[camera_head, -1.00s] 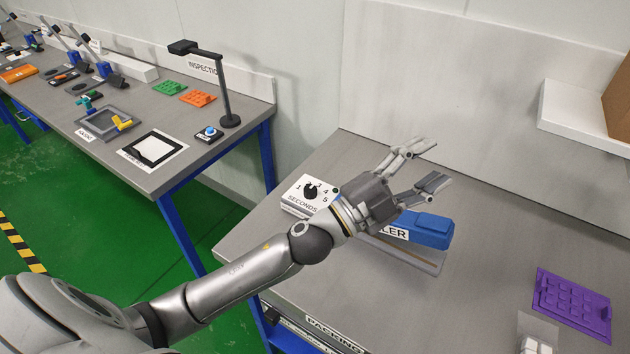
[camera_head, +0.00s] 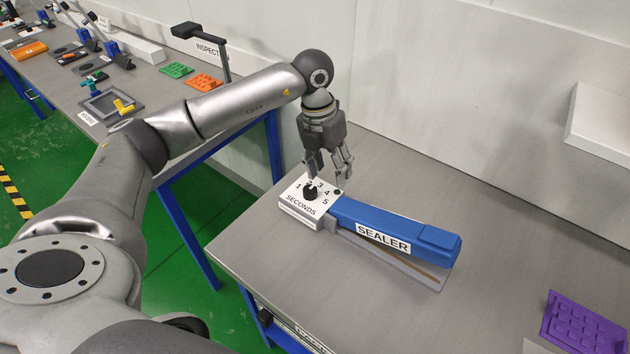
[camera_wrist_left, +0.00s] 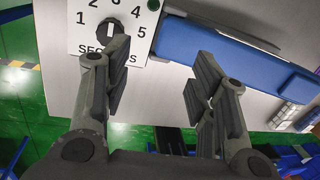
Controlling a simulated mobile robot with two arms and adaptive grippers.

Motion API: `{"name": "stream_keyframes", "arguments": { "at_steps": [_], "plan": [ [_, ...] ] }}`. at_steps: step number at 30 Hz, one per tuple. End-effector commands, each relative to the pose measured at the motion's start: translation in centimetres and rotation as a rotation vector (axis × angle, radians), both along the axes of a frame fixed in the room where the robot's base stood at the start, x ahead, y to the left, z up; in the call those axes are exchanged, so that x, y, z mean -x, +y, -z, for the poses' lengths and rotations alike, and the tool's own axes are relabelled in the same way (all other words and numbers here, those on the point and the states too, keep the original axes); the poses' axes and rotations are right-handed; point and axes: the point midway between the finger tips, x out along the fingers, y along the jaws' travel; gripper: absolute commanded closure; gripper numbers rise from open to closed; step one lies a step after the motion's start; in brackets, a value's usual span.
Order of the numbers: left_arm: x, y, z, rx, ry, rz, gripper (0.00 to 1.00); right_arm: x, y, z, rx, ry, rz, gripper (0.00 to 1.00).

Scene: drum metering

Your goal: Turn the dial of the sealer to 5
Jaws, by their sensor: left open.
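The sealer (camera_head: 385,228) lies on the grey table, with a long blue arm and a white dial panel at its left end. The black dial (camera_head: 311,193) sits on that panel among the numbers 1 to 5 above the word SECONDS. It also shows at the top of the left wrist view (camera_wrist_left: 110,29), with a pale mark on it; I cannot tell surely which number it indicates. My left gripper (camera_head: 329,174) is open and points down above the panel's back edge, apart from the dial. Its two fingers (camera_wrist_left: 160,80) hold nothing. My right gripper is out of view.
A purple tray (camera_head: 584,328) lies on the table at the lower right. A wall with a white shelf (camera_head: 600,125) stands behind. Another bench (camera_head: 165,95) with several parts and an inspection stand is at the left.

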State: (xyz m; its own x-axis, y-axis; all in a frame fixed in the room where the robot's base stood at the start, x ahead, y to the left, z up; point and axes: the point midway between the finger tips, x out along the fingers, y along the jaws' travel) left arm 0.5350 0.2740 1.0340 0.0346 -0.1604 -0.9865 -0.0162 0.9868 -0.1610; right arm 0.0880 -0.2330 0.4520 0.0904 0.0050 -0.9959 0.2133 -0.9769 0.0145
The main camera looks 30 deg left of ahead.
Motion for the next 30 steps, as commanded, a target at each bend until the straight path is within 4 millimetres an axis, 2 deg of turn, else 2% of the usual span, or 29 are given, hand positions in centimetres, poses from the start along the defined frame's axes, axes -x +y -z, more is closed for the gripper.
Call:
{"name": "stream_keyframes", "arguments": {
  "at_steps": [1,3,6,11,24,30],
  "plan": [
    [0.0,2.0,-0.5,-0.059,0.012,-0.029,0.47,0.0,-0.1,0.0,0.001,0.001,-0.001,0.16],
    [0.1,3.8,-1.0,-0.117,0.028,-0.056,0.47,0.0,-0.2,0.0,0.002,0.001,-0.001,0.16],
    [0.3,5.1,-1.2,-0.157,0.042,-0.077,0.47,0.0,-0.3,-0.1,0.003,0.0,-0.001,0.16],
    [0.4,5.3,0.2,-0.164,0.048,-0.08,0.47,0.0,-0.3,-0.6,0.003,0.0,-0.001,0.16],
    [0.4,5.1,7.9,-0.16,0.047,-0.078,0.47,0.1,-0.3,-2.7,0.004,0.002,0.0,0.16],
    [0.3,5.1,9.3,-0.16,0.043,-0.077,0.47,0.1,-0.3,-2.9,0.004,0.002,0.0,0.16]
  ]
}}
